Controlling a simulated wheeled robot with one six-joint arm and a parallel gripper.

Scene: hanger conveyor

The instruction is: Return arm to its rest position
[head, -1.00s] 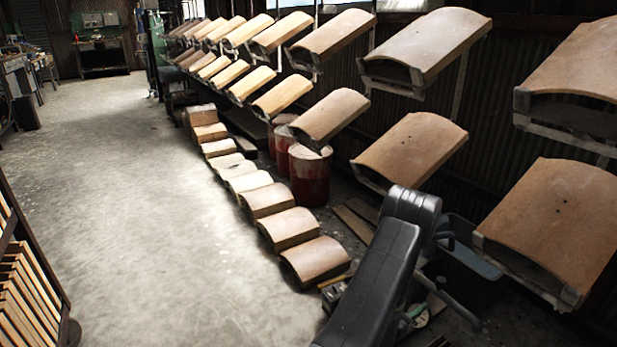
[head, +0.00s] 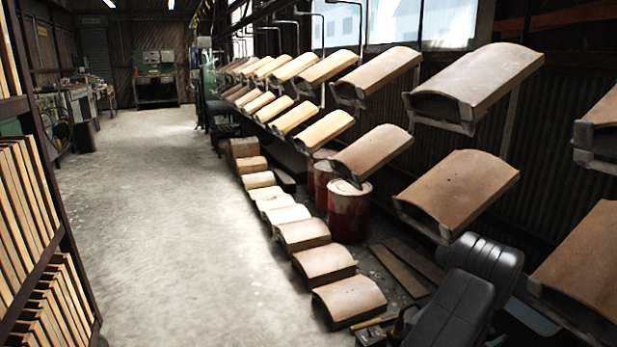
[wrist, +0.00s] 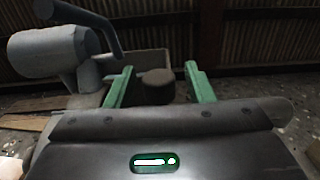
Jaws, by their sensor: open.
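My gripper (wrist: 159,70) shows in the wrist view as two green fingers set wide apart. Nothing is pinched between them. A dark round-topped thing (wrist: 157,85) shows in the gap behind the fingers; I cannot tell what it is. My dark grey arm shows at the lower right of the head view, partly cut off by the bottom edge. The gripper itself does not show in the head view.
Two rows of hanging curved tiles (head: 481,80) run along the right wall. Several tiles (head: 349,299) lie on the floor below, near red drums (head: 348,214). A wooden rack (head: 47,262) stands at the left. The concrete aisle (head: 170,230) is clear.

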